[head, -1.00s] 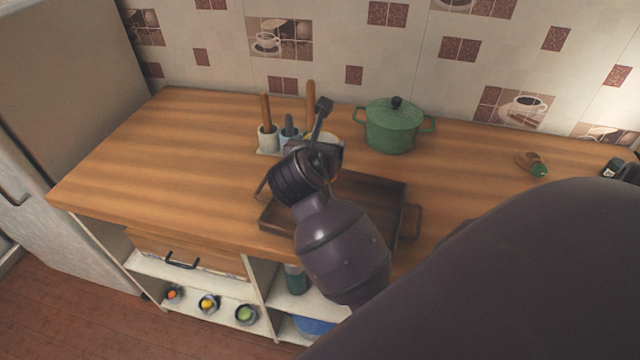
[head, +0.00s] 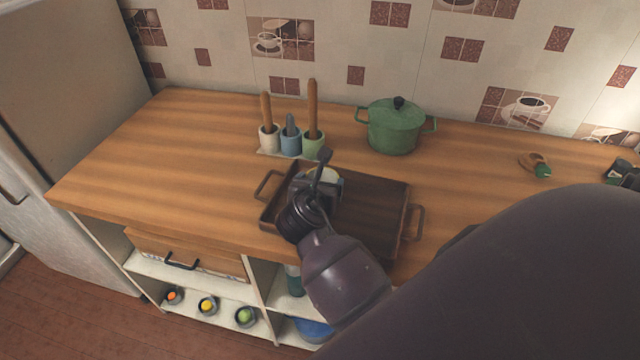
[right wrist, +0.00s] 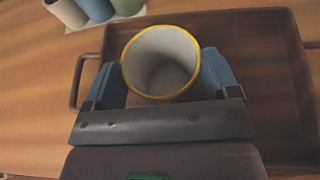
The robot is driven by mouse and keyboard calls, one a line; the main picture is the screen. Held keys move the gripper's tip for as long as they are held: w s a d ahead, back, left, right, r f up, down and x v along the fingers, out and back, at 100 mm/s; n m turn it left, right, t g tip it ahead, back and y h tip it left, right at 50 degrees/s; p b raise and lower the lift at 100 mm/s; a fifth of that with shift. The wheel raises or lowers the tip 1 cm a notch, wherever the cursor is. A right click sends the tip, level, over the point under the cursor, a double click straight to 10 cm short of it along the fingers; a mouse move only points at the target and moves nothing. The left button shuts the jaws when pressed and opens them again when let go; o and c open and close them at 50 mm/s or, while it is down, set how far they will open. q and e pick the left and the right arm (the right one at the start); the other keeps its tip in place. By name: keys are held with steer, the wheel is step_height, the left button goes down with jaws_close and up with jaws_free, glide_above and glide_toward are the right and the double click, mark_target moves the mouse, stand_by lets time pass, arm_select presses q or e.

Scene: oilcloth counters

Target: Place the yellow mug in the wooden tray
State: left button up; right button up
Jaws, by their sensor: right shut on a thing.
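The wooden tray (head: 375,205) is dark brown with a handle at each end and lies on the counter in the head view. It also shows in the right wrist view (right wrist: 250,40). My right gripper (head: 322,185) is over the left part of the tray. In the right wrist view its blue fingers (right wrist: 165,82) are shut on the yellow mug (right wrist: 160,58), one on each side. The mug is upright with a yellow rim and a pale, empty inside. In the head view my gripper hides most of it. I cannot tell whether its base touches the tray floor. My left gripper is not in view.
Behind the tray stand a white cup (head: 268,138), a blue cup (head: 291,142) and a green cup (head: 313,142) with utensils. A green lidded pot (head: 394,128) stands at the back. The counter left of the tray is clear.

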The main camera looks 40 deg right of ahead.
steer(key=shift+f, duration=0.1)
steer(key=o, duration=1.3)
steer(key=shift+s+a+r, duration=0.15)
steer(key=shift+r, duration=0.05)
steer(key=v, duration=1.1)
steer(key=shift+s+a+r, duration=0.1)
steer(key=shift+s+a, duration=0.1)
